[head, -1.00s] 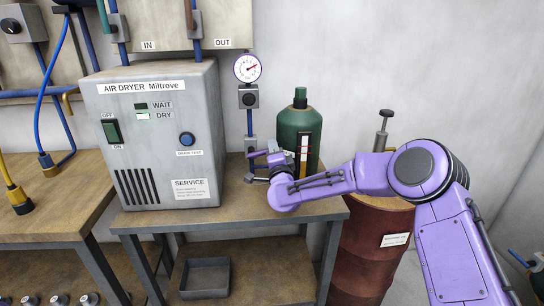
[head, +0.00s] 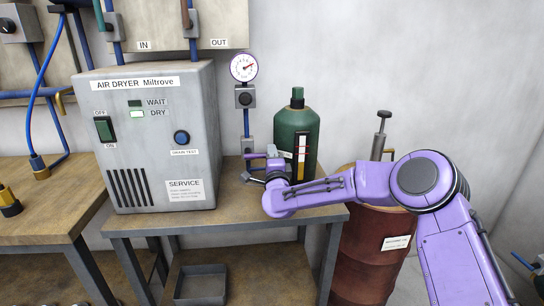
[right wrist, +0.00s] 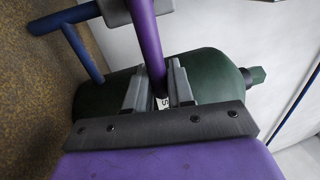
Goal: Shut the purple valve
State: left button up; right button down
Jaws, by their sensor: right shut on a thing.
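The purple valve's handle (right wrist: 148,42) is a straight purple lever beside a grey block on a blue pipe, in the right wrist view. It looks crosswise to the nearest blue pipe. In the head view the handle (head: 257,156) shows small below the gauge, partly hidden by my gripper. My right gripper (head: 263,173) is at the handle in front of the blue pipe. In the wrist view its two grey fingers (right wrist: 160,88) are shut on the handle's end, one on each side. My left gripper is not in view.
A green bottle (head: 297,133) stands close behind my right gripper. The air dryer (head: 150,165) stands to the left on the bench (head: 235,210). A round gauge (head: 244,67) is above the valve. A rusty drum (head: 362,255) stands right of the bench under my right arm.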

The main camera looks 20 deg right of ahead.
jog(key=c, duration=1.1)
grip_release()
jog(key=shift+f, duration=0.15)
jog(key=b+v, duration=0.1)
jog(key=v, duration=0.9)
jog(key=shift+s+a, duration=0.1)
jog(key=shift+s, duration=0.25)
